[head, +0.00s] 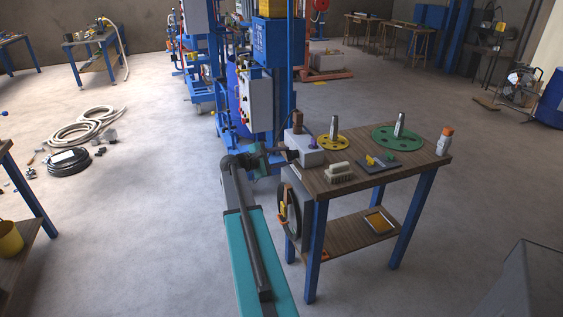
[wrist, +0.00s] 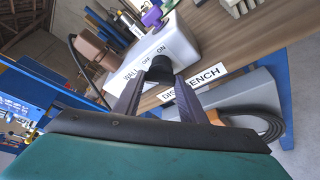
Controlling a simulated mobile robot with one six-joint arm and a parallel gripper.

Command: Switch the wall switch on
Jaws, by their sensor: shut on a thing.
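The wall switch is a pale grey box (wrist: 185,45) at the edge of the workbench, marked "WALL", "OFF" and "ON" on its face. The box (head: 307,157) also shows at the near left corner of the bench in the head view. A dark round knob (wrist: 160,67) sticks out of its face. My gripper (wrist: 159,82) is shut on this knob, one finger on each side. In the head view my gripper (head: 279,151) reaches the box from the left. Which mark the knob points to cannot be told.
The wooden bench (head: 372,177) holds a brush (head: 340,172), a yellow disc (head: 333,140), a green disc (head: 398,137) and a bottle (head: 445,141). A purple piece (wrist: 152,17) shows by the box. A blue mixer (head: 262,90) stands behind. A coiled cable (head: 290,212) hangs below the switch.

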